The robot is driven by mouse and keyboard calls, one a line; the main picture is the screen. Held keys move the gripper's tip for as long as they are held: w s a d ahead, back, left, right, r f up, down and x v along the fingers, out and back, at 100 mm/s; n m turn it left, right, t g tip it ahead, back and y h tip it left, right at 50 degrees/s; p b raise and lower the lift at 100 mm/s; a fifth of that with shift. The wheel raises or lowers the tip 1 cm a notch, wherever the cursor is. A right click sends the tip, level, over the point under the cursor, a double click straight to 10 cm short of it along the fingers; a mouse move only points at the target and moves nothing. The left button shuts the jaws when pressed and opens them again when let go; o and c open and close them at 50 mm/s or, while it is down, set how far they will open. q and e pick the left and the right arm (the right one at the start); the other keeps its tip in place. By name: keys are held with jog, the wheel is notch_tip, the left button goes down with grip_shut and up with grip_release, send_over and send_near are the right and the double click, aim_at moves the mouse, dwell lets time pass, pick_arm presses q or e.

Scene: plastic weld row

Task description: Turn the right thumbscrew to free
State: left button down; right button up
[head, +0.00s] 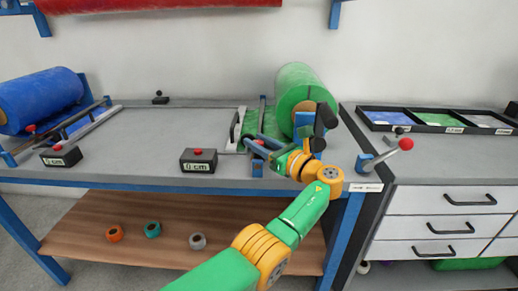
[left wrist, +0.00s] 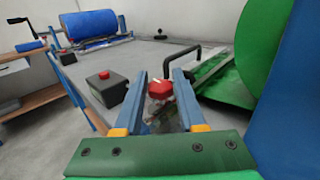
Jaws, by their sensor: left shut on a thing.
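The right thumbscrew (left wrist: 160,89) has a red knob and sits at the green roll's station. In the left wrist view it is between the two blue-grey fingers of my left gripper (left wrist: 161,97), which is shut on it. In the head view my left gripper (head: 262,145) reaches in at the front of the green strip, and only a bit of red shows by its fingertips. The screw's lower part is hidden. My right gripper is not in view.
The green roll (head: 302,92) stands close behind my left gripper. A black box (head: 198,160) reading 0 cm is left of it. A blue roll (head: 40,98) is at the far left, and a red-balled lever (head: 406,144) at the right. The middle of the grey table is clear.

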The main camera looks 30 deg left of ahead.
aim_at(262, 145)
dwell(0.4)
pick_arm(q)
jog(key=c, duration=0.5)
grip_release()
jog(key=shift+a+f, duration=0.1)
jog(key=v, duration=0.7)
